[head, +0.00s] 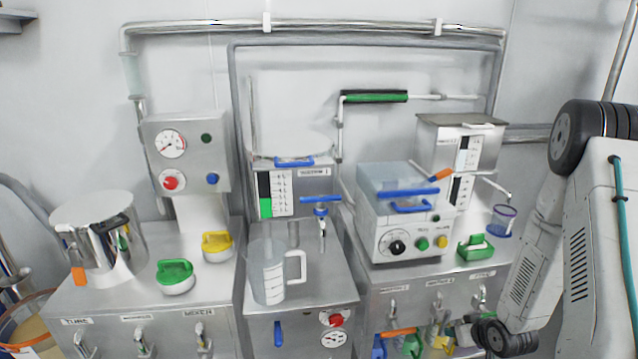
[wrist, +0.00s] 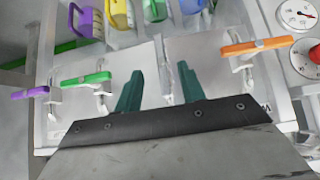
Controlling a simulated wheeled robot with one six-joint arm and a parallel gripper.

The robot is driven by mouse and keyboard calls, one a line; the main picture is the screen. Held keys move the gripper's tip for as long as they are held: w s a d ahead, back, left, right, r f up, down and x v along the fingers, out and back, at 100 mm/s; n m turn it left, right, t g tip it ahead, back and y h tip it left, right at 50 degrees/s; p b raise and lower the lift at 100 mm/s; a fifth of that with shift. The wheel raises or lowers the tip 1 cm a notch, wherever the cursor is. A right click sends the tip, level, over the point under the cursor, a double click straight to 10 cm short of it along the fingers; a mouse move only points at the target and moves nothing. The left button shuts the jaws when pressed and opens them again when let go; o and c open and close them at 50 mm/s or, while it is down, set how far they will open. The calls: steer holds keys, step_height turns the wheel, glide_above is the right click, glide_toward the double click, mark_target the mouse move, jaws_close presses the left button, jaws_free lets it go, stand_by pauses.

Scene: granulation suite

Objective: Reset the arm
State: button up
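My gripper (wrist: 160,82) shows in the wrist view with its two dark green fingers apart and nothing between them. Pale cabinet fronts lie beyond the fingers. In the head view my arm (head: 585,215) comes down at the right side, bent low in front of the right-hand cabinet. The gripper end there is small and crowded by coloured items, so its fingers are hard to make out.
Latches with purple (wrist: 30,92), green (wrist: 86,79) and orange (wrist: 257,46) handles stand near the fingers. A clear jug (head: 267,271) stands on the middle cabinet. A steel pot (head: 97,225) is at left, and a blue-rimmed cup (head: 502,220) at right.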

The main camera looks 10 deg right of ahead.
steer(key=s+r+m+g+h, duration=0.1)
steer(key=s+r+m+g, duration=0.1)
steer(key=s+g, duration=0.6)
steer(key=s+a+r, duration=0.6)
steer(key=r, duration=0.6)
steer(key=s+a+r+n, duration=0.1)
steer(key=s+a+r, duration=0.5)
steer(key=r, duration=0.7)
steer(key=s+a+r+t, duration=0.1)
steer(key=s+a+r, duration=0.5)
steer(key=r, duration=0.7)
steer(key=shift+s+a+n+y, duration=0.3)
steer(key=shift+s+a+y, duration=0.1)
steer(key=shift+a, duration=0.2)
